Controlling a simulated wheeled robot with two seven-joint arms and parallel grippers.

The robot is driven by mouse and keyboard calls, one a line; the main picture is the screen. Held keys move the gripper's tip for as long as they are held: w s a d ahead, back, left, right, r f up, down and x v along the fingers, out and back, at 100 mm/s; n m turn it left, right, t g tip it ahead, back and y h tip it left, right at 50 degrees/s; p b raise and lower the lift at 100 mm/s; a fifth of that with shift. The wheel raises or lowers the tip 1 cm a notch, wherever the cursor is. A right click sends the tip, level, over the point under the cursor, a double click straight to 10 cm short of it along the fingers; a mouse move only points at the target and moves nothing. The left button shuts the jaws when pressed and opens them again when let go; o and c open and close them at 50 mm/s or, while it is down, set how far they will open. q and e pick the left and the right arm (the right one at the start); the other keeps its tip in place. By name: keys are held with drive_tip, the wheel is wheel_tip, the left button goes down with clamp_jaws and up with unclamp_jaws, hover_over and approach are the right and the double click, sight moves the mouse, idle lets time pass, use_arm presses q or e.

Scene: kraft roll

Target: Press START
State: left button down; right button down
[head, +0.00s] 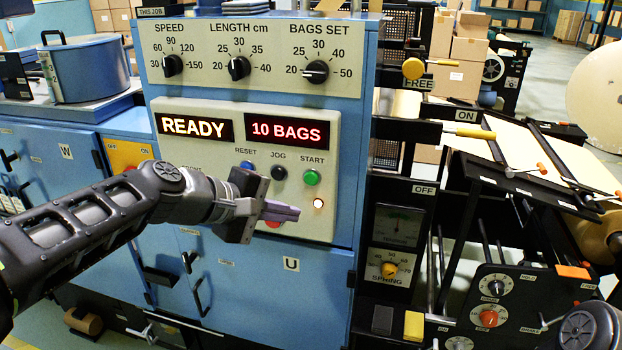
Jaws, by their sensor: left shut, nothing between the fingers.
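The green START button (312,177) is on the beige control panel (195,150), at the right end of the button row. Its label is above it. The black JOG button (279,173) and the blue RESET button (247,166) are to its left. A lit white lamp (318,203) is below START. My left gripper (297,212) is shut and empty in front of the panel, below and a little left of START. It partly covers a red button (273,223). I cannot tell its distance from the panel. The displays read READY (194,126) and 10 BAGS (288,132).
Three dials for SPEED (172,65), LENGTH (238,68) and BAGS SET (315,72) are above the displays. A blue pot (88,70) stands at the upper left.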

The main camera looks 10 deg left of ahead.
sight(311, 178)
use_arm(q)
drive_tip(key=shift+w+d, duration=0.1)
drive_tip(key=shift+w, duration=0.05)
drive_tip(key=shift+w, duration=0.1)
drive_tip(key=shift+w+d+p, duration=0.15)
drive_tip(key=shift+w+p, duration=1.1)
drive_tip(key=shift+w, duration=0.9)
drive_tip(key=shift+w+d+p, duration=0.15)
drive_tip(key=shift+w+p, duration=1.1)
drive_tip(key=shift+w, duration=0.85)
drive_tip(key=shift+w, duration=0.15)
drive_tip(key=shift+w, duration=0.25)
